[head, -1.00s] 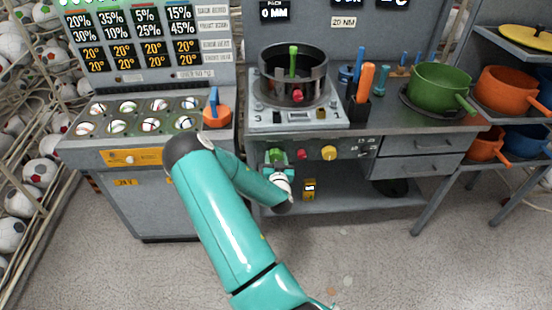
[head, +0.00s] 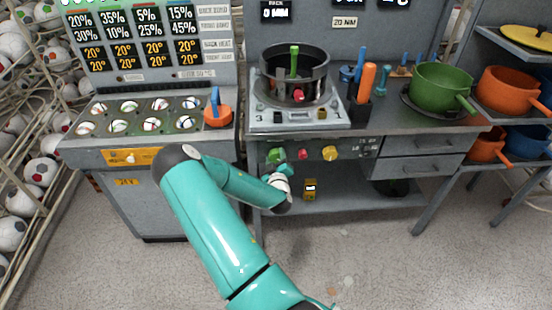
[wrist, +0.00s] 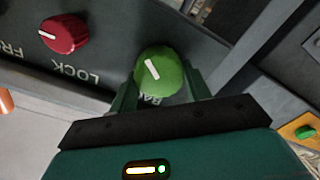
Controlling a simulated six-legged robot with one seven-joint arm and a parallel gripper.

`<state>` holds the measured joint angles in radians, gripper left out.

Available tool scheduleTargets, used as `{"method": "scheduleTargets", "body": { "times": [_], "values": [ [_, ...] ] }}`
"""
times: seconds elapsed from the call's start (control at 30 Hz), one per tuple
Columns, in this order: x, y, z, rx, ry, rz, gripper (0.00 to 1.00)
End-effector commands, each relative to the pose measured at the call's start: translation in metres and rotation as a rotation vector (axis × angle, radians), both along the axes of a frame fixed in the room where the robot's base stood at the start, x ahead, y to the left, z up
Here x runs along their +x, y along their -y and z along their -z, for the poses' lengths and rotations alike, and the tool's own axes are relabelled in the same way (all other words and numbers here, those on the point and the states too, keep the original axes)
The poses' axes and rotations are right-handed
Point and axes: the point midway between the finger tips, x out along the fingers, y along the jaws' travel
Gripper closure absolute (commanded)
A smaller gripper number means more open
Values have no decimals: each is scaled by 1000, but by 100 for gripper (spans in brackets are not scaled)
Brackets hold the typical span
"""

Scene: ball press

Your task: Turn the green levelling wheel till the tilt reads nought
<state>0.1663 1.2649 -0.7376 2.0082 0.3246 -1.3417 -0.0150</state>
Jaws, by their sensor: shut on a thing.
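The green levelling wheel (wrist: 160,68) is a round knob with a white pointer line, on the grey front panel; a partly hidden label starting "BA" is beside it. It also shows in the head view (head: 275,155), below the press. My gripper (wrist: 161,85) has one finger on each side of the wheel and is shut on it. In the wrist view the pointer line leans to the upper left. I cannot read a tilt value in either view.
A red knob (wrist: 64,33) labelled LOCK sits beside the wheel; a yellow knob (head: 330,153) is farther right. A small yellow object (head: 310,187) stands on the lower shelf near my gripper. The floor in front is clear.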

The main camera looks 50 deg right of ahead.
Motion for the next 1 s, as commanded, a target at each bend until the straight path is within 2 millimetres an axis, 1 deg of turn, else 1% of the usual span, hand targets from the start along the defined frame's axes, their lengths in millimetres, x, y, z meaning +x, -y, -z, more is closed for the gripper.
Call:
{"method": "scheduleTargets", "body": {
  "times": [0.6, 0.8, 1.0],
  "values": [
    [0, -2, 4, -377, -433, -1, 75],
    [0, -2, 5, -467, -537, 0, 75],
    [0, -2, 5, -525, -604, 1, 75]
  ]
}}
